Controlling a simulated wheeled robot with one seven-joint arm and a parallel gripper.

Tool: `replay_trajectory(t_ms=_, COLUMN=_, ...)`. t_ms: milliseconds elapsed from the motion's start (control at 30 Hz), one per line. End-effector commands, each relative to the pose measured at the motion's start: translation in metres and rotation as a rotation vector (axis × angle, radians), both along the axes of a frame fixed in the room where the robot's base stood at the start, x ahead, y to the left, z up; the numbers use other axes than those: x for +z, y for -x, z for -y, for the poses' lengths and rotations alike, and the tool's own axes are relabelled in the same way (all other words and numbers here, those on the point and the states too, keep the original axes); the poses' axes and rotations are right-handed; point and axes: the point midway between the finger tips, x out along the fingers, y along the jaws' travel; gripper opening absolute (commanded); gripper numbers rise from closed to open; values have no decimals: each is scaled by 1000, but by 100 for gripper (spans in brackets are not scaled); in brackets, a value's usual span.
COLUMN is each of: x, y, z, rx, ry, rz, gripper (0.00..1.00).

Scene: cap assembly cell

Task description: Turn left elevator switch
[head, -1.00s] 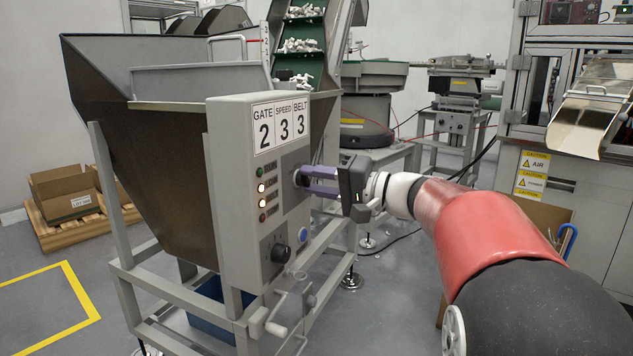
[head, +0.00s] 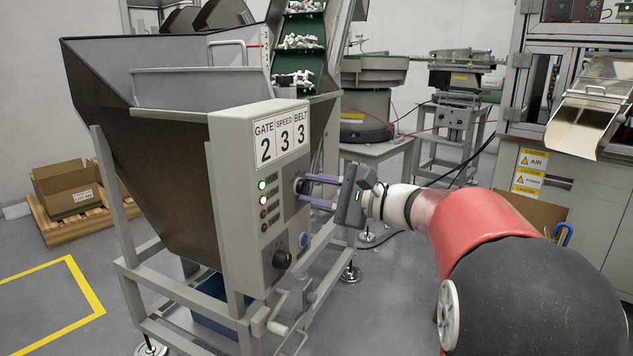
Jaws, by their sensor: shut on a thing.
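The grey control panel (head: 235,205) is fixed to the side of the dark hopper, with GATE 2, SPEED 3 and BELT 3 plates on it. The upper switch (head: 299,186) on its right side is mostly hidden by my gripper's fingertips. My gripper (head: 304,190) is shut on this switch, its purple fingers pointing left from a tilted dark gripper body. A lower black knob (head: 282,259) and a blue button (head: 304,239) are free. In the column of indicator lamps (head: 262,200), the top green lamp and the one below glow.
The hopper frame (head: 183,318) and a pale crank handle (head: 278,327) stand below the panel. The green elevator belt (head: 301,62) rises behind with white parts. A bowl feeder (head: 372,75) stands behind my gripper. Open floor lies left, with a carton (head: 66,188) on a pallet.

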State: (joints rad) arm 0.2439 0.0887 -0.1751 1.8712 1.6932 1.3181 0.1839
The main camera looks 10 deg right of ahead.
Motion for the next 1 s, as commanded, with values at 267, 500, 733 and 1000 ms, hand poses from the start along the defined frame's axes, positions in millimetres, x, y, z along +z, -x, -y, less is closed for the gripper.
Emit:
replay_trajectory(t_ms=267, x=0, y=0, z=0, rx=0, ry=-97, rz=-117, gripper=6)
replay_trajectory(t_ms=500, x=-1, y=0, z=0, rx=0, ry=-133, rz=-160, gripper=6)
replay_trajectory(t_ms=733, x=-2, y=0, z=0, rx=0, ry=-140, rz=-169, gripper=6)
replay_trajectory(t_ms=1000, x=-2, y=0, z=0, rx=-1, ry=-139, rz=-169, gripper=32)
